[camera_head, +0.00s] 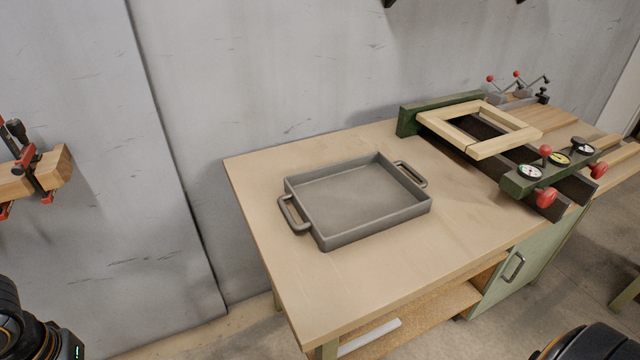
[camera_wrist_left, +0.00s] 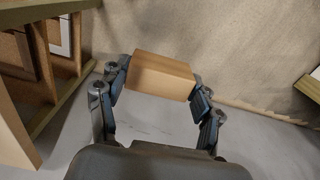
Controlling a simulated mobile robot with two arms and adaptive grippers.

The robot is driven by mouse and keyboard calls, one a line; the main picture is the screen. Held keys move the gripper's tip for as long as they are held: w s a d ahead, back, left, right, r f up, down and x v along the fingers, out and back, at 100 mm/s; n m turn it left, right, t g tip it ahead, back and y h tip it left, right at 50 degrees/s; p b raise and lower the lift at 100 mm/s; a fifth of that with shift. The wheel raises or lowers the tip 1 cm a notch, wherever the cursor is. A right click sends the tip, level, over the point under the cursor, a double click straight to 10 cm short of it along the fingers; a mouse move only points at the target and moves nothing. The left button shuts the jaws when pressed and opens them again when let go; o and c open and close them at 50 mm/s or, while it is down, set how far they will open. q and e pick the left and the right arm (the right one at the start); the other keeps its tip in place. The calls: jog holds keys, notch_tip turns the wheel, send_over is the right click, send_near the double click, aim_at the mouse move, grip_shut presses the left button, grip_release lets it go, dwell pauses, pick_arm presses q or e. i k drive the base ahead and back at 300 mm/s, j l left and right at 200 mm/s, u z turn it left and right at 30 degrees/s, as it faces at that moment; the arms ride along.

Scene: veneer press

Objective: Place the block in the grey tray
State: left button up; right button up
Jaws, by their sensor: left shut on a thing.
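The grey tray (camera_head: 360,231) lies on the wooden workbench in the head view. It has a handle at each end and its inside is empty. In the left wrist view a light brown wooden block (camera_wrist_left: 160,77) is between the fingers of my left gripper (camera_wrist_left: 158,88), which is shut on it. The gripper and block do not show in the head view, where only part of my left arm is at the bottom left corner. My right gripper is out of view.
The workbench (camera_head: 330,296) has free room around the tray. A wooden frame (camera_head: 490,149) sits in a green press (camera_head: 520,183) with gauges and red knobs, right of the tray. Red clamps hold wood (camera_head: 58,170) at the far left. A grey wall stands behind.

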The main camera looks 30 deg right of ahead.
aim_at(313, 211)
jog(key=i+z, duration=0.1)
jog(key=z, duration=0.3)
jog(key=j+z, duration=0.15)
jog(key=z, duration=0.3)
jog(key=i+j+z, duration=0.1)
jog(key=z, duration=0.3)
